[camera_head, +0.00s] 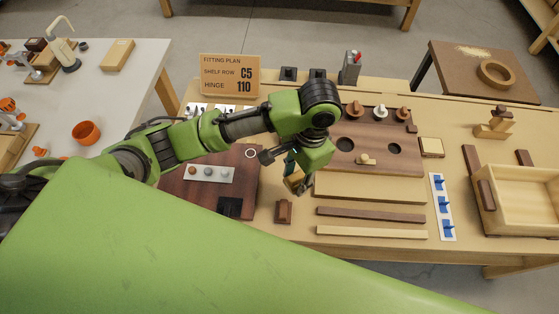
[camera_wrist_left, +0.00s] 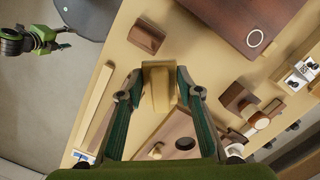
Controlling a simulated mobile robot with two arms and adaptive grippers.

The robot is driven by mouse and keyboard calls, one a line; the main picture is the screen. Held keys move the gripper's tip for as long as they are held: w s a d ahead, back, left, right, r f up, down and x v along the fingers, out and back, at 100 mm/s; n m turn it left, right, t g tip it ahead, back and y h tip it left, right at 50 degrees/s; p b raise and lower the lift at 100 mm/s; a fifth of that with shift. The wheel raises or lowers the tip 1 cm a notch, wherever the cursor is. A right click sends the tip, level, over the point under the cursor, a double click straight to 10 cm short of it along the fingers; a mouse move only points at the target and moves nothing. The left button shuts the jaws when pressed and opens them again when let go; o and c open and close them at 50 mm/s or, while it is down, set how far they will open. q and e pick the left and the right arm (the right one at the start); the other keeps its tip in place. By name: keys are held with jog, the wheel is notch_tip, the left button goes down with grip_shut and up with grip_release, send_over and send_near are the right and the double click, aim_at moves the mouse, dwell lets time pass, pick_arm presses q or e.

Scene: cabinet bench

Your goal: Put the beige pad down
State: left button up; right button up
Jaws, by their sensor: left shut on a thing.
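My left gripper (camera_head: 300,184) is over the bench, left of the brown board with round holes. In the left wrist view its two green fingers (camera_wrist_left: 156,100) are shut on a beige pad (camera_wrist_left: 158,84). The pad lies between the fingertips, and a little of it shows in the head view (camera_head: 292,180), mostly hidden by the gripper. I cannot tell whether the pad touches the bench top.
The brown board (camera_head: 335,180) bears round holes and knobs. A dark panel (camera_head: 185,185) lies left. A small brown block (camera_head: 284,212) stands in front of the gripper. Long strips (camera_head: 370,217) lie front right. A wooden tray (camera_head: 530,170) and another beige square (camera_head: 432,147) are further right.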

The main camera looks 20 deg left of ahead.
pick_arm(q)
jog(key=w+d+r+m, duration=0.3)
jog(key=d+r+m, duration=0.1)
jog(key=d+m, duration=0.4)
jog(key=p, duration=0.4)
send_over(282, 177)
jog(key=d, duration=0.2)
jog(key=shift+n+t+y, duration=0.3)
jog(key=shift+n+t, duration=0.1)
notch_tip(282, 177, down, 9)
jog(key=shift+a+r, duration=0.15)
jog(key=shift+r, duration=0.05)
jog(key=shift+w+a+f, duration=0.1)
jog(key=shift+a+f, duration=0.3)
jog(key=shift+f, duration=0.15)
jog(key=f, duration=0.3)
jog(key=shift+a+f, duration=0.1)
jog(key=shift+a, duration=0.15)
jog(key=shift+f, duration=0.2)
pick_arm(e)
jog(key=r, duration=0.1)
jog(key=d+r, duration=0.1)
jog(key=r, duration=0.2)
jog(key=shift+s+d, duration=0.2)
jog(key=shift+d, duration=0.15)
pick_arm(q)
jog(key=shift+f, duration=0.15)
jog(key=o, duration=1)
jog(key=shift+c, duration=0.2)
